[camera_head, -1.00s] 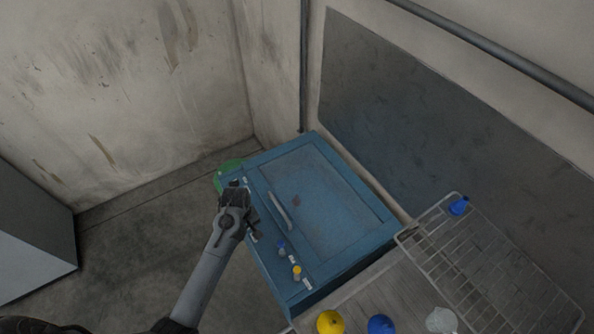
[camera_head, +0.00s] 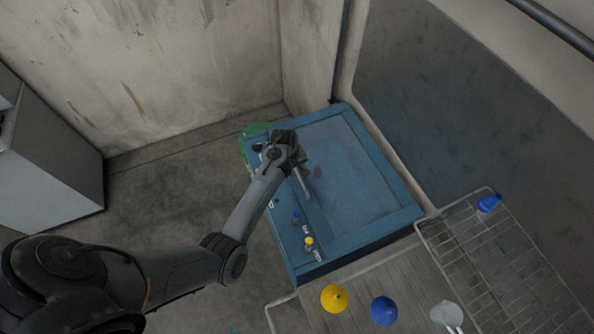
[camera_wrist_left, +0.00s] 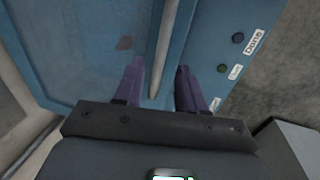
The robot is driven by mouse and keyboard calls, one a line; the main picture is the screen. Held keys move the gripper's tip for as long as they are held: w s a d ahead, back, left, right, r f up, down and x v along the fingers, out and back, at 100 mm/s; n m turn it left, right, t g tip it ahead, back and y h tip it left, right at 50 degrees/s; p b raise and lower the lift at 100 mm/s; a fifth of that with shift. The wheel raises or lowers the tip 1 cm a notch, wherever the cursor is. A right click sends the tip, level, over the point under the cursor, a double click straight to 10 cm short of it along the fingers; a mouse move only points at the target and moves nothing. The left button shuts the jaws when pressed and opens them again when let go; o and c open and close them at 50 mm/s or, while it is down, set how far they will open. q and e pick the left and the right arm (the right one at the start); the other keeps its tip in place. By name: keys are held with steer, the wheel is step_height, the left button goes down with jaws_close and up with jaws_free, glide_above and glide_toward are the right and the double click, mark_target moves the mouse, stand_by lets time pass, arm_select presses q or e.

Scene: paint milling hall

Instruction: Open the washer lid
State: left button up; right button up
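The washer (camera_head: 380,232) is a blue box in the corner, with its flat lid (camera_head: 345,165) lying shut on top. A grey bar handle (camera_head: 302,185) runs along the lid's left side. My left gripper (camera_head: 288,158) is over the far end of the handle and hides part of it. In the left wrist view the gripper (camera_wrist_left: 158,85) has its two fingers apart, and the handle (camera_wrist_left: 163,50) runs between them in the picture. I see gaps on both sides of the handle; whether the fingertips reach down beside it I cannot tell. My right gripper is not in view.
A wire rack (camera_head: 500,260) and a surface with a yellow cone (camera_head: 334,298) and a blue cone (camera_head: 383,310) are at the lower right. A green round object (camera_head: 246,143) is behind the washer's left corner.

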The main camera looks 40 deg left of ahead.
arm_select(q)
steer(key=shift+w+d+f, duration=0.1)
steer(key=shift+w+f, duration=0.05)
steer(key=shift+f, duration=0.45)
steer(key=shift+w+f, duration=0.1)
steer(key=shift+f, duration=0.5)
jaws_close()
